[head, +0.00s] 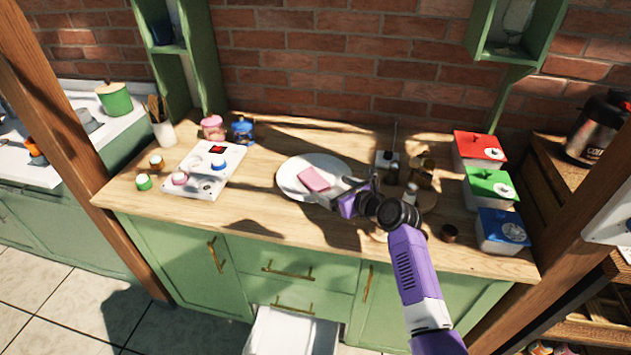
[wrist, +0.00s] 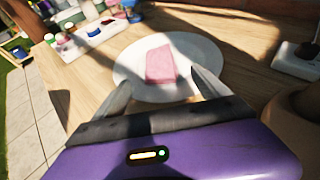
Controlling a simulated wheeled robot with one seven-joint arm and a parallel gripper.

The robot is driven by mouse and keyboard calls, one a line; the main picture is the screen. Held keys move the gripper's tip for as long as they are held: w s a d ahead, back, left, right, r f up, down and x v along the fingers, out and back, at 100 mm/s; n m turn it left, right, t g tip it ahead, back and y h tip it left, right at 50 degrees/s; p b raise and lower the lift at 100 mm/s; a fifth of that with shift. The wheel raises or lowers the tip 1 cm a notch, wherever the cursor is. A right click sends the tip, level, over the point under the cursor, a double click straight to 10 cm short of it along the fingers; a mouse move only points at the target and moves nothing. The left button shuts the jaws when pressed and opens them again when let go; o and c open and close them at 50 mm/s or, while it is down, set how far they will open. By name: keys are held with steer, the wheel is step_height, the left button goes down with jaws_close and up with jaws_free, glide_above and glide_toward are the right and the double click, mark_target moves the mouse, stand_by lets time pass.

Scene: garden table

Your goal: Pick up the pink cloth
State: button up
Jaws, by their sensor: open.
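The pink cloth (head: 314,179) lies folded in a small block on a round white plate (head: 291,180) in the middle of the wooden counter. In the wrist view the cloth (wrist: 160,64) lies ahead of the jaws on the plate (wrist: 205,62). My gripper (head: 335,195) reaches in from the right and is at the plate's right edge in the head view. In the wrist view its two fingers (wrist: 164,92) are spread apart with nothing between them. The fingertips appear close to the cloth's near side; I cannot tell their height above the plate.
A white tray (head: 222,180) with small round pieces stands left of the plate. Jars and bottles (head: 411,192) stand close to the right of my gripper. Red, green and blue lidded boxes (head: 486,189) stand at the right end. The counter in front of the plate is clear.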

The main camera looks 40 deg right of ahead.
mark_target(323, 186)
steer(key=shift+f, duration=0.1)
steer(key=shift+w+m, duration=0.3)
steer(key=shift+w, duration=0.05)
steer(key=shift+f+b+x, duration=0.15)
steer(key=shift+b+x, duration=0.05)
steer(key=shift+x, duration=1.55)
steer(key=shift+f+b+x, duration=0.15)
steer(key=shift+x, duration=1.6)
steer(key=shift+s, duration=0.15)
steer(key=shift+f, duration=0.1)
steer(key=c, duration=0.4)
steer(key=shift+d, duration=0.1)
steer(key=c, duration=1.1)
steer(key=shift+r+p, duration=0.7)
steer(key=shift+r, duration=9.5)
